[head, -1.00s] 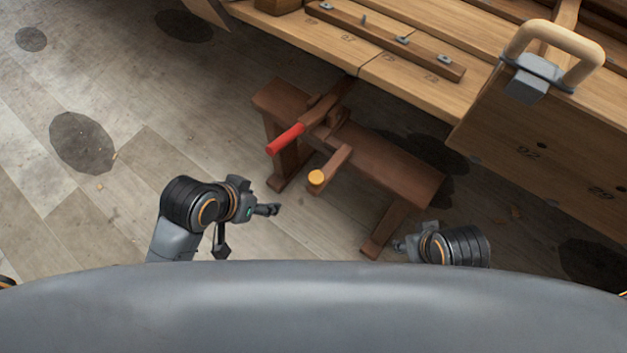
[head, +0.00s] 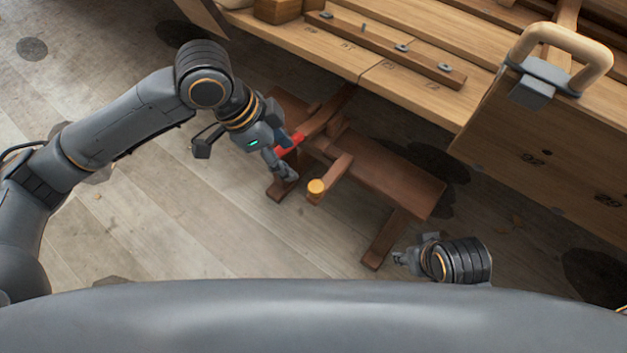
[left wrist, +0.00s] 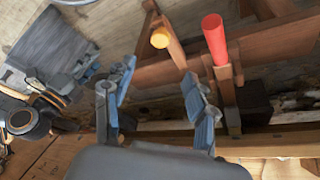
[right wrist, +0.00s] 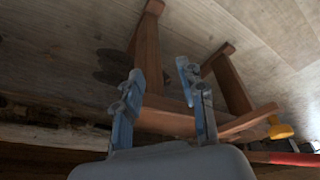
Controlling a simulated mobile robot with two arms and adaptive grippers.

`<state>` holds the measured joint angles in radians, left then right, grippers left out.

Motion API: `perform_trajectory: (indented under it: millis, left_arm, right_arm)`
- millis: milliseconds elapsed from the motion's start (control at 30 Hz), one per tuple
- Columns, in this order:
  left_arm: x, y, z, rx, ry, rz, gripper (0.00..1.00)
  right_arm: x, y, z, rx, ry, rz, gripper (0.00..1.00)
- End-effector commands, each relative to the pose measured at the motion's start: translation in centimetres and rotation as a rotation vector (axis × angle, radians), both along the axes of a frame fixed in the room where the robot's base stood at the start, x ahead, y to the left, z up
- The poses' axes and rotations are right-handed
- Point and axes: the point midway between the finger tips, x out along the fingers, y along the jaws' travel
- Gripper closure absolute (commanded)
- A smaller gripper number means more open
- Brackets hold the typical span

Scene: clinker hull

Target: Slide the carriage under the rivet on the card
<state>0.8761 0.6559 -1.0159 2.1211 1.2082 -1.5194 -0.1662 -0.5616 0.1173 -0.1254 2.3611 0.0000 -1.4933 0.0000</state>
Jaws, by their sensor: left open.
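A low brown wooden bench (head: 395,172) stands beside the hull, with a red handle (head: 290,143) and a bar ending in a yellow knob (head: 316,187). I cannot tell which part is the carriage, and I cannot make out a rivet or card. My left gripper (head: 246,160) is open at the bench's left end and partly hides the red handle. In the left wrist view, the red handle (left wrist: 215,40) and yellow knob (left wrist: 160,39) lie beyond the empty fingers (left wrist: 158,85). My right gripper (head: 402,255) is open and empty (right wrist: 160,80), near the bench's right leg.
The planked hull (head: 420,95) with numbered planks runs along the upper right. A wooden strip with metal clips (head: 390,45) lies on it. The floor (head: 190,225) at left is clear.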

Motion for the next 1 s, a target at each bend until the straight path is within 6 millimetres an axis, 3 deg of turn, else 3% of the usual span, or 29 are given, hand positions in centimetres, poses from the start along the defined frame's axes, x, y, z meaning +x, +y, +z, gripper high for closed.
perform_trajectory:
  millis: [233,467,700,1000]
  left_arm:
    - [0.1,-1.2,-3.2,-0.001,0.002,-0.001,0.43]
    - [0.4,-3.2,-8.0,-0.001,0.002,-0.001,0.43]
    - [0.7,-4.4,-10.9,-0.002,-0.001,0.0,0.43]
    - [0.8,-5.1,-12.5,-0.001,-0.002,0.0,0.43]
  right_arm:
    - [-0.9,-0.2,2.5,0.0,-0.016,-0.002,0.6]
    - [-0.9,-0.2,0.4,0.0,-0.013,-0.001,0.6]
    - [3.9,1.2,1.6,0.046,-0.235,0.016,0.6]
    - [6.9,2.3,3.1,0.078,-0.389,0.028,0.6]
